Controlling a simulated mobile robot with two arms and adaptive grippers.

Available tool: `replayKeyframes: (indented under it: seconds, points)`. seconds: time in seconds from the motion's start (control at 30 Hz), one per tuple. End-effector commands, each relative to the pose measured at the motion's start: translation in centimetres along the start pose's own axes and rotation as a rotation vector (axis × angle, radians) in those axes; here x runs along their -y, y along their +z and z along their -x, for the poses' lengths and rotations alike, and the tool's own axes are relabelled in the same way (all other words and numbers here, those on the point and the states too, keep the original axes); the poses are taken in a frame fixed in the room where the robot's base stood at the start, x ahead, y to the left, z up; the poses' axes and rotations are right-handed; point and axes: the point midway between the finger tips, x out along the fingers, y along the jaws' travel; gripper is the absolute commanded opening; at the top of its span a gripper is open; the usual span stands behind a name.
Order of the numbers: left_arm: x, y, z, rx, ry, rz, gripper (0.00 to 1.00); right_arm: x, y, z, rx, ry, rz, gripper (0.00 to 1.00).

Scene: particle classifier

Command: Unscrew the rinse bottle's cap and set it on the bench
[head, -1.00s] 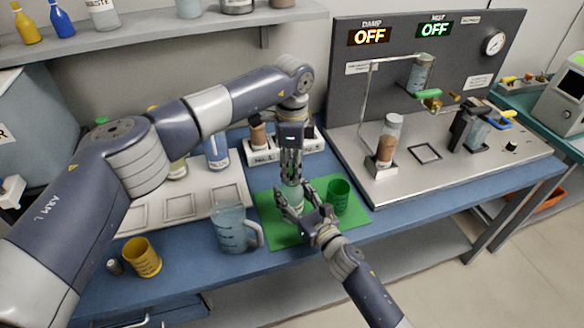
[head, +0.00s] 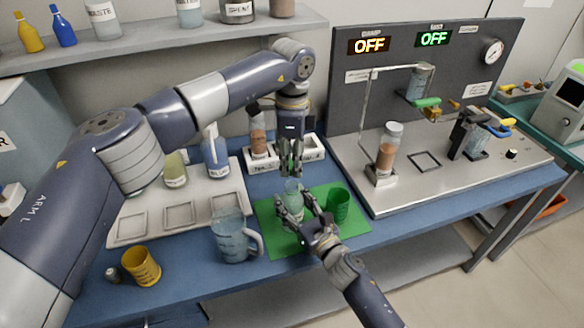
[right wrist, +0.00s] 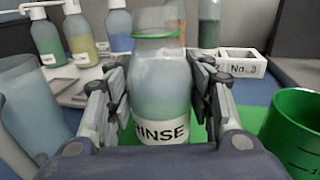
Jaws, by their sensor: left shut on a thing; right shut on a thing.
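The rinse bottle (right wrist: 160,85), labelled RINSE, is clear with a pale liquid and stands upright over the green mat (head: 268,218). It also shows in the head view (head: 292,186). My right gripper (head: 303,208) is shut around its body from the front; its two fingers flank the bottle in the right wrist view (right wrist: 163,100). My left gripper (head: 291,168) points down above the bottle's mouth, with a small gap below its fingertips. It is shut on the cap, which its fingers mostly hide. No cap shows on the visible part of the bottle's neck.
A green cup (head: 339,205) stands just right of the bottle. A clear jug (head: 230,240) and a yellow cup (head: 141,267) stand to the left. A white rack (head: 314,148) is behind, and a white tray (head: 146,228) is at left. Blue bench (head: 400,215) is bare at front right.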

Motion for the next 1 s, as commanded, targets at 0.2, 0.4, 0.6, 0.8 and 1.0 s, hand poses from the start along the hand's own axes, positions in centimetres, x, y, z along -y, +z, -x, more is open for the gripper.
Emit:
replayKeyframes:
  seconds: [0.2, 0.4, 0.6, 0.8, 1.0]
  points:
    - [0.0, 0.0, 0.2, 0.0, 0.001, 0.0, 0.02, 0.0, -0.1, 0.0, -0.002, 0.0, -0.001, 0.0]
    - [0.0, 0.0, 0.2, 0.0, 0.001, 0.0, 0.02, 0.0, -0.1, 0.0, -0.001, 0.0, -0.001, 0.72]
    - [0.0, 0.0, 0.2, 0.0, 0.001, 0.0, 0.02, 0.0, 0.0, 0.0, 0.0, 0.0, 0.0, 0.72]
    - [0.0, 0.0, 0.1, 0.0, 0.001, 0.0, 0.02, 0.0, -0.1, 1.0, -0.002, -0.001, -0.001, 0.72]
    - [0.0, 0.0, 0.1, 0.0, 0.001, 0.0, 0.02, 0.0, -0.3, 4.8, -0.004, -0.001, -0.001, 0.72]
